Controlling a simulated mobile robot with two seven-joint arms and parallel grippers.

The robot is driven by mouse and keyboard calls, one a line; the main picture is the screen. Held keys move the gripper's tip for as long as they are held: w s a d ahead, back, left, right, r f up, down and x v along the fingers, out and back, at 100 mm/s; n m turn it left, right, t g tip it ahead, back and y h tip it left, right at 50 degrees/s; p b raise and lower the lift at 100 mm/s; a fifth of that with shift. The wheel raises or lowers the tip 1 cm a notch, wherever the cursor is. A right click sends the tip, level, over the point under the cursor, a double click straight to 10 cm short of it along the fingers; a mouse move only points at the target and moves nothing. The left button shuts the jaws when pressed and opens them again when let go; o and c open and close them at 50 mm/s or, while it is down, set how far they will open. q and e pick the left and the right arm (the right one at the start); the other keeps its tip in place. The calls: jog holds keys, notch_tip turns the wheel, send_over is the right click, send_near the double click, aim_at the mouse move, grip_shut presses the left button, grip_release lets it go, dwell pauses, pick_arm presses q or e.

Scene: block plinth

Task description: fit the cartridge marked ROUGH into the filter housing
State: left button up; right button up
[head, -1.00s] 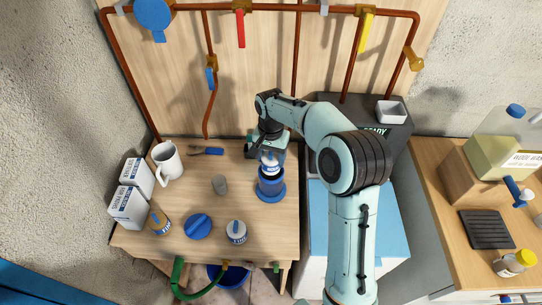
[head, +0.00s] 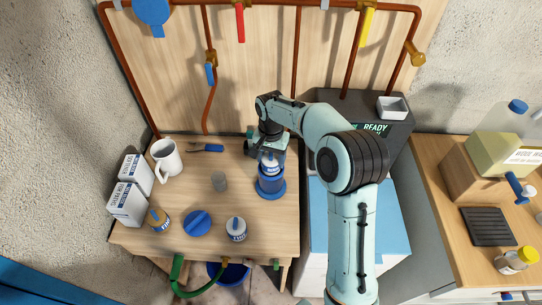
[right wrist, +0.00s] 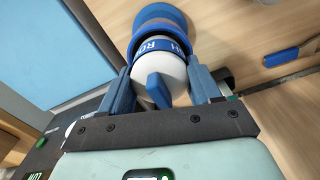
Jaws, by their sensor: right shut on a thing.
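My right gripper (right wrist: 163,82) is shut on a white cartridge (right wrist: 160,72) with a blue band and a blue fin on top. The letters "H" and "RO" show on the band, which fits ROUGH. In the head view this cartridge (head: 270,165) is upright at the mouth of the blue filter housing (head: 271,190), its lower part hidden inside or behind the rim. The right wrist view shows the housing (right wrist: 160,15) just beyond the cartridge. I cannot tell how deep it sits. A blue round lid (head: 197,223) lies on the bench. My left gripper is out of view.
Two other cartridges, one tan-topped (head: 159,218) and one white (head: 236,229), stand at the front of the bench. Pipes run behind.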

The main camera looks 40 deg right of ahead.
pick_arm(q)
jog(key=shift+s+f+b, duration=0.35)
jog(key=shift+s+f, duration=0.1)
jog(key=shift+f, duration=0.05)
pick_arm(e)
jog(key=shift+f, duration=1)
jog(key=shift+r, duration=0.1)
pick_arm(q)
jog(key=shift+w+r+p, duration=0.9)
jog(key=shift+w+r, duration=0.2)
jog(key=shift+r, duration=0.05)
pick_arm(e)
jog(key=shift+r, duration=1.7)
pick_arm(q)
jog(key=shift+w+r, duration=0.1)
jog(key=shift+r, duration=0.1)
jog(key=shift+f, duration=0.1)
pick_arm(e)
jog(key=shift+f, duration=0.15)
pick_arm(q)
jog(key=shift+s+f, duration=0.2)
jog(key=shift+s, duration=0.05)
pick_arm(e)
jog(key=shift+f, duration=0.35)
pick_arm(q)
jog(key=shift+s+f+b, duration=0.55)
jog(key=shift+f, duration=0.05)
pick_arm(e)
jog(key=shift+f, duration=1.25)
jog(key=o, duration=1.1)
